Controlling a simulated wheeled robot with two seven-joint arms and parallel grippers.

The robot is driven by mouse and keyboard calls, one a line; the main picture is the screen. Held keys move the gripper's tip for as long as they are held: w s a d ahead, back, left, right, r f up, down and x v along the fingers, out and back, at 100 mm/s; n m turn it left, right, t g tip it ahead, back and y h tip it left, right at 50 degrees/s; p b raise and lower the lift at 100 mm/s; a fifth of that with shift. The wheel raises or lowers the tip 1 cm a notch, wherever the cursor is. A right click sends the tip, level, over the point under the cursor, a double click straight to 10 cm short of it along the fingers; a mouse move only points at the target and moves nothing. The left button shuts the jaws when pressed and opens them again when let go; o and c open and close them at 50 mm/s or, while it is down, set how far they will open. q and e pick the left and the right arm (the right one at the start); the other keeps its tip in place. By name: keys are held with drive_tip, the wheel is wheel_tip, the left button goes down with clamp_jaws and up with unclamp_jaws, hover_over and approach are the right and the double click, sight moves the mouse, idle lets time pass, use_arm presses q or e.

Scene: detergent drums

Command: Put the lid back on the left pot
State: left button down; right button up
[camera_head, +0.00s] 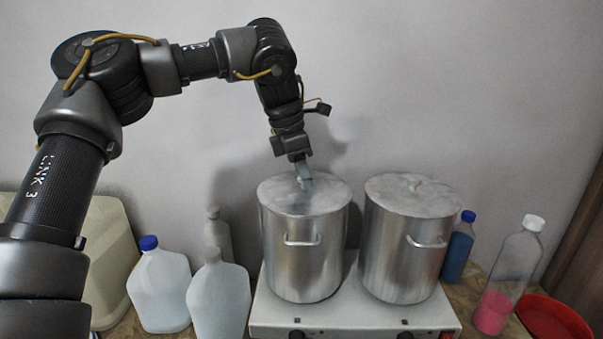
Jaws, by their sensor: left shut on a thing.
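The left pot (304,262) is a tall steel pot with a handle on its front, standing on a white hot plate. Its grey metal lid (327,194) lies over the pot's top and looks level; I cannot tell whether it touches the rim all round. My left gripper (304,181) comes down from above and is shut on the lid's knob, which the fingers mostly hide. The right pot (402,252) stands close beside it with its own lid (413,193) on top. My right gripper is not in view.
The hot plate (352,317) carries both pots. Milky jugs (160,290) and bottles stand to the left. A blue bottle (457,250), a clear bottle with pink liquid (507,280) and a red bowl (556,318) are at the right. A wall is close behind.

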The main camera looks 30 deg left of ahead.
use_arm(q)
drive_tip(key=c, duration=0.5)
unclamp_jaws()
drive_tip(key=shift+r, duration=3.5)
clamp_jaws()
